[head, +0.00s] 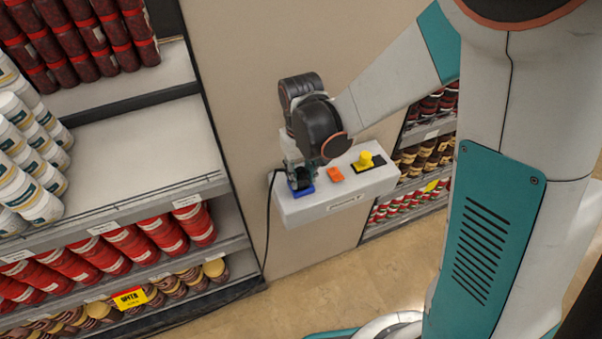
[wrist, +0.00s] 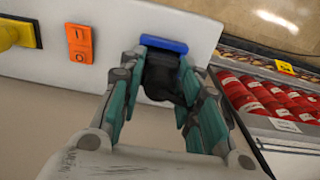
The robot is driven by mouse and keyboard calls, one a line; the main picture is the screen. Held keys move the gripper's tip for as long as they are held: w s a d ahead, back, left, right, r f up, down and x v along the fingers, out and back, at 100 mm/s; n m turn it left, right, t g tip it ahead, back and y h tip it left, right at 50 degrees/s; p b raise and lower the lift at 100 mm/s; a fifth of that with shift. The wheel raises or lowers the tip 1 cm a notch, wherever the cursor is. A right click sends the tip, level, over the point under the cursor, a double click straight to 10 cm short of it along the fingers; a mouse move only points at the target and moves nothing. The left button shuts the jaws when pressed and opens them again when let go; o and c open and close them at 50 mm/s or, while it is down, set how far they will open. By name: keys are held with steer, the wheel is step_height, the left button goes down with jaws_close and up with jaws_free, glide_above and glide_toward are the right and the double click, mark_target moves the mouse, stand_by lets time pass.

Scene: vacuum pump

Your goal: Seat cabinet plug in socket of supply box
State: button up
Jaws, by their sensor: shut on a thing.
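The white supply box (head: 330,202) is on the beige panel in the head view and fills the upper left of the wrist view (wrist: 135,20). Its blue socket (head: 303,191) is at the left end; the socket's blue edge also shows in the wrist view (wrist: 164,44). My gripper (head: 298,176) is at the socket, its teal fingers shut on the black cabinet plug (wrist: 160,75). The plug's front end is right at the blue socket. The fingers and plug hide the socket opening, so I cannot tell how deep the plug sits.
An orange rocker switch (head: 336,173) and a yellow knob (head: 366,160) are on the box beside the socket. A black cable (head: 268,220) hangs at the box's left. Stocked shelves (head: 150,140) stand left, more shelves (head: 432,130) right.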

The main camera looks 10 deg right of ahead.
mark_target(301, 170)
steer(key=shift+f, duration=0.2)
steer(key=o, duration=1.1)
steer(key=shift+r, duration=0.2)
step_height(301, 170, up, 12)
steer(key=p, duration=0.8)
